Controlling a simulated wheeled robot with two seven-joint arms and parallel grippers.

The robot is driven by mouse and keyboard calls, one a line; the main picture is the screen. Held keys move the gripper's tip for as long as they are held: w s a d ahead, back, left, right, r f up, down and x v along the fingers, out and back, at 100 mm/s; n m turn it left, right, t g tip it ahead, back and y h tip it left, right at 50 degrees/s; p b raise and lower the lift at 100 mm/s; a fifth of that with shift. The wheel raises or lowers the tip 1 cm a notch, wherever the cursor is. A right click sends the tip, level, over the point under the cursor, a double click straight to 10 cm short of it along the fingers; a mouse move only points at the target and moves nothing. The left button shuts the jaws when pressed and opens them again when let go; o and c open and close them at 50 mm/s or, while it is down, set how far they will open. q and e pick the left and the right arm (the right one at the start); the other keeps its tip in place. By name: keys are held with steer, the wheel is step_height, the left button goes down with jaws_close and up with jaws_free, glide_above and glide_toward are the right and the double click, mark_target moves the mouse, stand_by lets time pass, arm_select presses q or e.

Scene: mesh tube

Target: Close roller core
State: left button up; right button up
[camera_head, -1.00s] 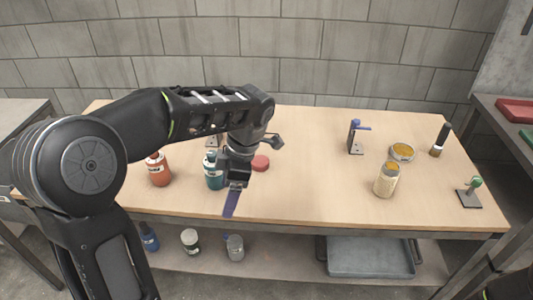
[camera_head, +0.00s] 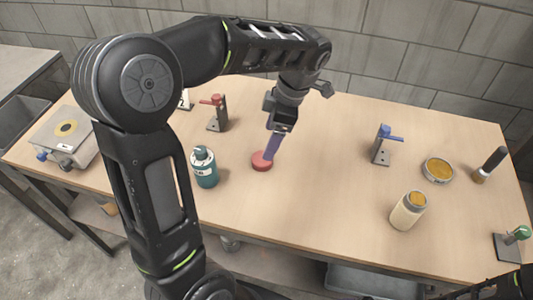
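I cannot tell which object is the roller core. My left gripper (camera_head: 279,122) is over the middle of the table, pointing down. A flat purple-blue strip (camera_head: 272,146) runs down from it, its lower end in front of or against a red disc (camera_head: 261,162) lying on the table. Whether the strip is a finger or a held piece is unclear, and the finger gap does not show.
A teal bottle (camera_head: 204,168) stands left of the disc. A red-topped stand (camera_head: 217,114), a blue-topped stand (camera_head: 383,146), a round tin (camera_head: 437,169), a jar (camera_head: 408,211) and a green-knobbed stand (camera_head: 512,242) are spread about. A scale-like box (camera_head: 64,140) sits at far left.

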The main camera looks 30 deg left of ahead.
mark_target(258, 164)
arm_select(q)
steer(key=shift+x, duration=1.3)
steer(key=shift+f, duration=0.1)
steer(key=shift+p+x, duration=0.4)
steer(key=shift+x, duration=2.1)
steer(key=c, duration=1.4)
